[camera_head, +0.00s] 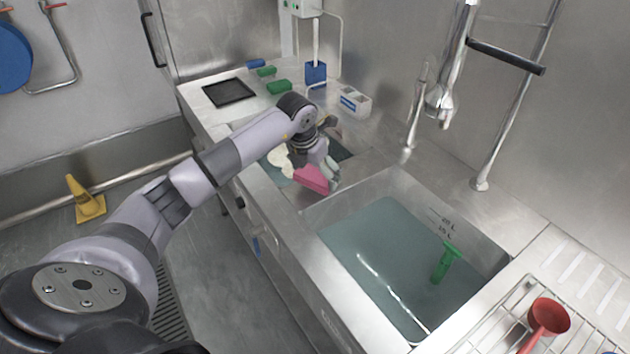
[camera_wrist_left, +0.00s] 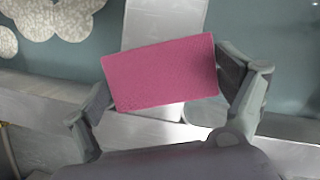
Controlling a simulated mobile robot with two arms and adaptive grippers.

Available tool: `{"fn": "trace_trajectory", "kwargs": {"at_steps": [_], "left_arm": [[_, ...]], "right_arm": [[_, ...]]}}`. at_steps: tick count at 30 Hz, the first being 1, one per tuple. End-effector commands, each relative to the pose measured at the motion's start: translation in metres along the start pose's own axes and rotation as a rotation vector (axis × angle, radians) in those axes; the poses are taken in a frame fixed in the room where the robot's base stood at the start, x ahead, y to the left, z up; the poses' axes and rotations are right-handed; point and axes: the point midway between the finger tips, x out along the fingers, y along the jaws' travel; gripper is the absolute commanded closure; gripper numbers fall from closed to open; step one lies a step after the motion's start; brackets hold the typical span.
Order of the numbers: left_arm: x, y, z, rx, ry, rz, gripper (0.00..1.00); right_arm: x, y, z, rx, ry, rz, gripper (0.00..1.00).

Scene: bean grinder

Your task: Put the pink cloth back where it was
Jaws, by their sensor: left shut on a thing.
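The pink cloth (camera_head: 312,178) is a flat rectangular piece at the end of my left arm. It also shows in the left wrist view (camera_wrist_left: 162,72), where it spans the space between the two fingers. My left gripper (camera_head: 325,172) is shut on it, with a finger at each short side. In the head view the cloth is over the far sink basin, near the divider between the two basins. Part of it is hidden by the gripper. My right gripper is not in view.
The near basin (camera_head: 345,285) holds water and a green tool (camera_head: 446,262). A faucet (camera_head: 440,100) stands behind. A black tray (camera_head: 229,92), green blocks (camera_head: 279,87) and a white caddy (camera_head: 355,101) are on the far counter. A red funnel-like scoop (camera_head: 549,316) lies on the right rack.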

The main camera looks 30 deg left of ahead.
Motion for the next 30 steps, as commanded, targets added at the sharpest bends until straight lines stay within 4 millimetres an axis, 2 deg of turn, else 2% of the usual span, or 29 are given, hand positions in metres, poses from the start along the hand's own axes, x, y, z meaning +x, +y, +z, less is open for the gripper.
{"fn": "trace_trajectory", "kwargs": {"at_steps": [6,17,18,21,30], "left_arm": [[0.029,0.000,-0.010,0.000,0.002,-0.001,0.31],[0.035,0.000,-0.011,0.001,0.001,0.000,0.31],[0.034,0.000,-0.011,0.001,0.001,0.000,0.07],[0.033,0.000,-0.011,0.001,0.001,0.000,0.00],[0.033,0.000,-0.010,0.001,0.001,0.000,0.00]], "right_arm": [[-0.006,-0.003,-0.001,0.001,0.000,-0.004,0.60],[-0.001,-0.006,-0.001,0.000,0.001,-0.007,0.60],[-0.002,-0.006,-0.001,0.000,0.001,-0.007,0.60],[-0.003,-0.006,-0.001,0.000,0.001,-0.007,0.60],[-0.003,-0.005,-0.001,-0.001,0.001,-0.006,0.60]]}}
